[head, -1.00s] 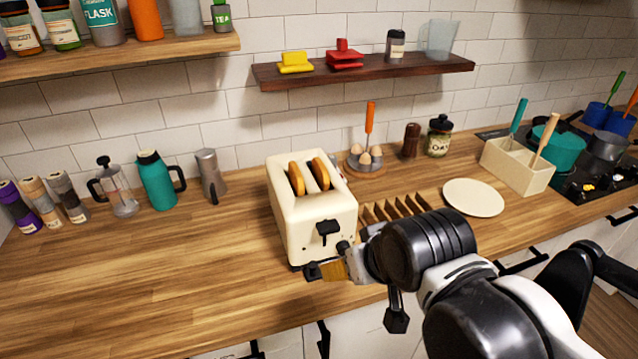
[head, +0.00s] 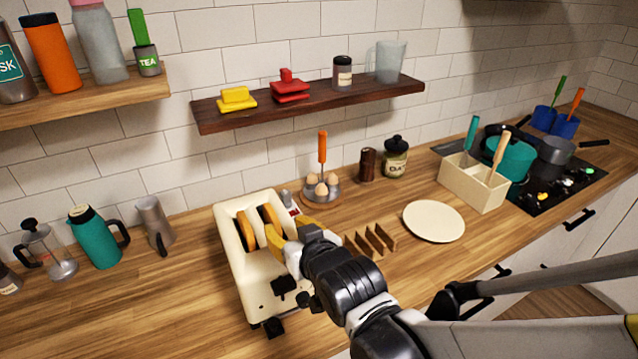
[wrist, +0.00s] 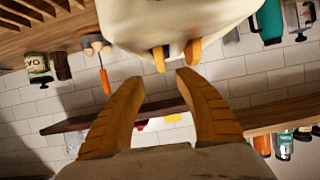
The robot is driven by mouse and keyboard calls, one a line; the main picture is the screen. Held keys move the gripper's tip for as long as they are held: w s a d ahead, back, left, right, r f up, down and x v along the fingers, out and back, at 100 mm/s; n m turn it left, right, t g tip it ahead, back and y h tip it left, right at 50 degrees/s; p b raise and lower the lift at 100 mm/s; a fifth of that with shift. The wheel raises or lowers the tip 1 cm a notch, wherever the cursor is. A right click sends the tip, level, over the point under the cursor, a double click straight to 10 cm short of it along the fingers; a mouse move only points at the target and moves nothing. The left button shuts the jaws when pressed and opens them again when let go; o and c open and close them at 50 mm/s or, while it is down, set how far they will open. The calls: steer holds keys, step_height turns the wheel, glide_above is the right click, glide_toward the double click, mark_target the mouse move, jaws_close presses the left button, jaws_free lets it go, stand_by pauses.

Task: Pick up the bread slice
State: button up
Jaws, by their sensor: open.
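Two bread slices stand upright in the slots of a cream toaster (head: 262,285), their tops sticking out. The left slice (head: 246,232) and the right slice (head: 270,220) show in the head view. My gripper (head: 292,236) is at the toaster's right side, close to the right slice. In the wrist view, which appears upside down, my open fingers (wrist: 162,100) point toward the toaster (wrist: 175,22). The two slices (wrist: 158,58) (wrist: 193,50) show beyond the fingertips, with nothing between the fingers. The lower parts of the slices are hidden inside the toaster.
A wooden rack (head: 372,240) and a plate (head: 434,221) lie right of the toaster. An egg holder (head: 322,190) stands behind it. A dark shelf (head: 310,104) hangs above.

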mark_target(273, 216)
steer(key=b+x, duration=0.1)
steer(key=x, duration=0.3)
steer(key=shift+a+f, duration=0.2)
steer(key=shift+a, duration=0.05)
steer(key=x, duration=0.2)
steer(key=b+x, duration=0.1)
steer(key=x, duration=0.2)
steer(key=shift+w+a+r+b, duration=0.2)
steer(key=shift+w+a+b, duration=0.05)
steer(key=shift+w+b, duration=0.15)
steer(key=shift+s+d+r, duration=0.1)
steer(key=shift+c, duration=0.8)
jaws_close()
